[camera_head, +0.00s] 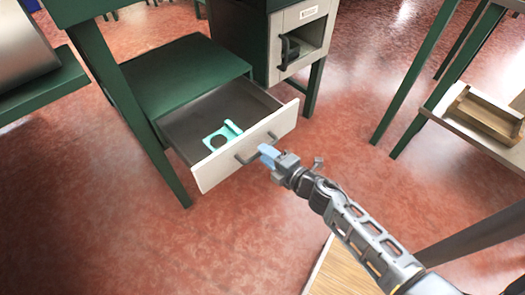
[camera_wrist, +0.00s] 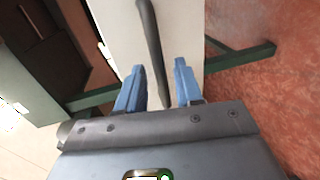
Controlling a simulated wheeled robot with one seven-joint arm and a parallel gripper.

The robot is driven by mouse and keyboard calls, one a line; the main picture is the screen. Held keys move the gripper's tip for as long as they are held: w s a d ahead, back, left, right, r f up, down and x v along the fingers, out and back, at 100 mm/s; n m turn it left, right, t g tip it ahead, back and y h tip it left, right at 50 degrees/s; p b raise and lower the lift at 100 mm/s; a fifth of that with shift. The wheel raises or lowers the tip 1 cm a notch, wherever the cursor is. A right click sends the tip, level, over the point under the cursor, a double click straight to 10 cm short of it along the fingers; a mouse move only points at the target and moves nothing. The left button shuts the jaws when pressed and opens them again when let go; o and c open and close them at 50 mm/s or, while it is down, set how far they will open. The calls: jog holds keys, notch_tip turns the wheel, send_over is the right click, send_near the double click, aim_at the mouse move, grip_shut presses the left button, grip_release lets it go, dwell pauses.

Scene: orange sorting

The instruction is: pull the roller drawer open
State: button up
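The drawer (camera_head: 212,175) stands pulled out from a low green cabinet, with a pale front and a dark inside. A teal piece with a round dark hole (camera_head: 222,136) lies in it. A dark bar handle (camera_head: 245,158) is on the drawer front; it also shows in the wrist view (camera_wrist: 150,35). My gripper (camera_head: 266,154) is at the right part of this handle. In the wrist view its blue fingers (camera_wrist: 159,66) stand apart, one on each side of the bar, with gaps visible. Part of the handle is hidden behind the fingers in the head view.
A green cabinet with a pale upper unit (camera_head: 298,40) stands behind the drawer. A green table leg (camera_head: 130,100) is close on the drawer's left. A wooden tray (camera_head: 487,115) lies on a shelf at right. Red floor is clear before the drawer.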

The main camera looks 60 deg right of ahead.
jog(key=v, duration=0.5)
dwell(0.5)
jog(key=s+a+r+m+y+p, duration=0.1)
jog(key=s+a+r+m+p, duration=0.2)
jog(key=r, duration=0.7)
jog(key=s+a+r+m+y+p, duration=0.1)
jog(key=s+a+r+m+p, duration=0.2)
jog(key=s+a+r+m, duration=0.4)
jog(key=s+a+r+m+y+p, duration=0.2)
jog(key=s+a+r+m+p, duration=0.2)
jog(key=r, duration=1.1)
jog(key=s+a, duration=0.3)
jog(key=s, duration=0.1)
jog(key=shift+s+a+m, duration=0.2)
jog(key=shift+s+m, duration=0.05)
jog(key=shift+m, duration=0.15)
